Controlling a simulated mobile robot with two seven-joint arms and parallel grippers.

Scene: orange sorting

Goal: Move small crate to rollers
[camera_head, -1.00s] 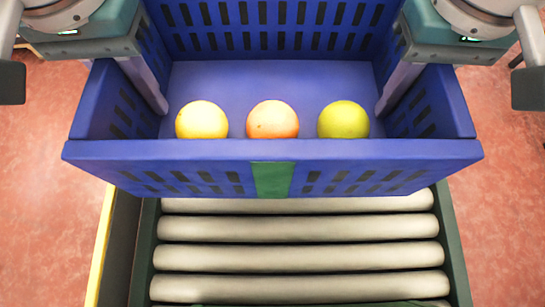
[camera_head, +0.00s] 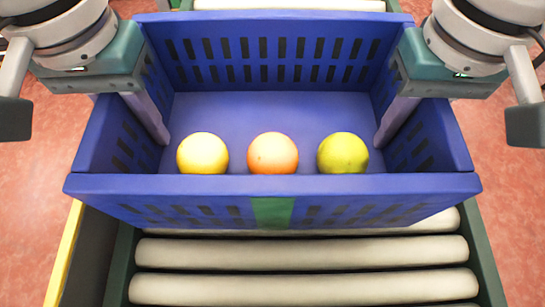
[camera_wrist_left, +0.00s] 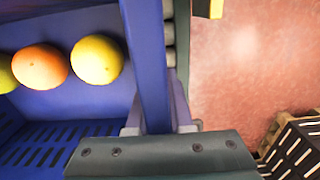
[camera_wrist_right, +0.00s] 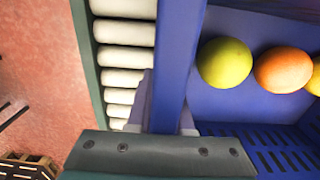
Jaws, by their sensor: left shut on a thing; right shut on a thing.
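The small crate (camera_head: 272,184) is blue with slotted walls and a green patch on its front wall. It hangs level above the rollers (camera_head: 302,285), which show in front of it and beyond its far wall. In it lie a yellow fruit (camera_head: 202,153), an orange (camera_head: 272,153) and a yellow-green fruit (camera_head: 343,153) in a row. My left gripper (camera_head: 150,120) is shut on the crate's left wall, seen edge-on in the left wrist view (camera_wrist_left: 148,70). My right gripper (camera_head: 394,122) is shut on the right wall, also seen in the right wrist view (camera_wrist_right: 178,70).
The conveyor has dark green side rails (camera_head: 484,255). A yellow-edged dark panel (camera_head: 75,250) stands at its left. Open reddish floor (camera_head: 40,150) lies on both sides. Dark slatted boxes show at the lower right of the left wrist view (camera_wrist_left: 292,145) and lower left of the right one (camera_wrist_right: 28,165).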

